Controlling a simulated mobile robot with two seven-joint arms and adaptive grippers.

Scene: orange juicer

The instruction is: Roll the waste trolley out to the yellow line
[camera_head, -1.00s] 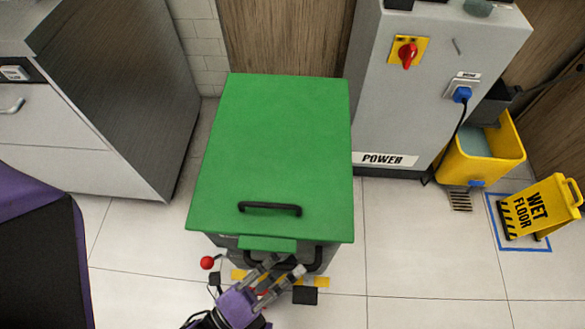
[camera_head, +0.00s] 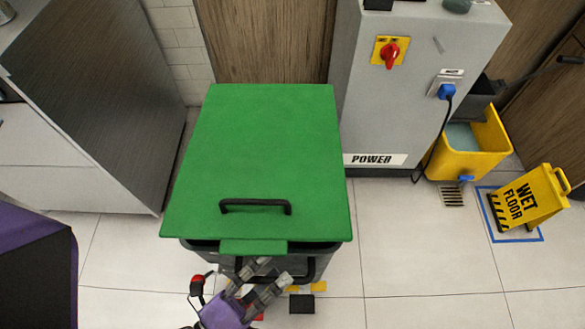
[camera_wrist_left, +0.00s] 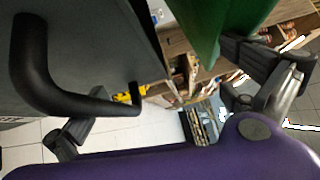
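The waste trolley is a dark bin with a green lid (camera_head: 255,155) in the middle of the head view. The lid is down and has a black handle on top. A second black bar handle (camera_head: 309,270) sits on its front, and it shows large in the left wrist view (camera_wrist_left: 75,104). My left gripper (camera_head: 268,276) is at this front handle, with its fingers spread apart and the bar near one finger. Pieces of yellow line (camera_head: 316,287) show on the floor by the trolley's front; the rest is hidden. My right gripper is out of view.
A grey power cabinet (camera_head: 425,95) stands close behind on the right, and a steel counter (camera_head: 110,90) on the left. A yellow mop bucket (camera_head: 480,145) and a wet-floor sign (camera_head: 528,200) are at the right. A black block (camera_head: 302,303) lies near the line.

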